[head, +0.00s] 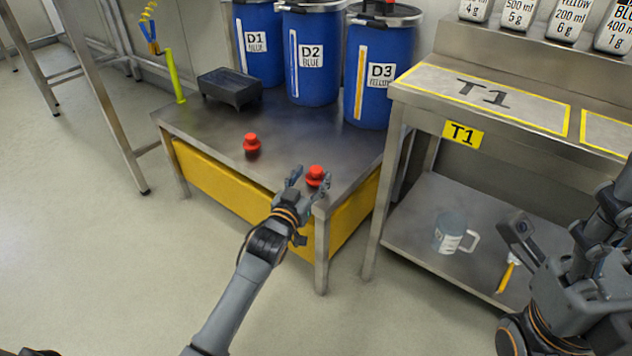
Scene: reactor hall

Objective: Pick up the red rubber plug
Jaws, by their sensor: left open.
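Two red plugs stand on the dark top of the low table with the yellow skirt. One red plug (251,142) stands near the middle of the front edge. The other red plug (316,173) stands near the front right corner. My left gripper (311,182) is open at this corner plug, with a finger showing on either side of it in the picture. The lower part of the plug is partly hidden, and I cannot tell whether the fingers touch it. My right arm shows at the right edge, but its fingers cannot be made out clearly.
Blue drums D1 (257,62), D2 (311,80) and D3 (386,45) stand at the back of the low table (205,121). A dark box (231,90) is at its back left. Bench T1 (485,85) is on the right, with a jug (448,232) on its lower shelf.

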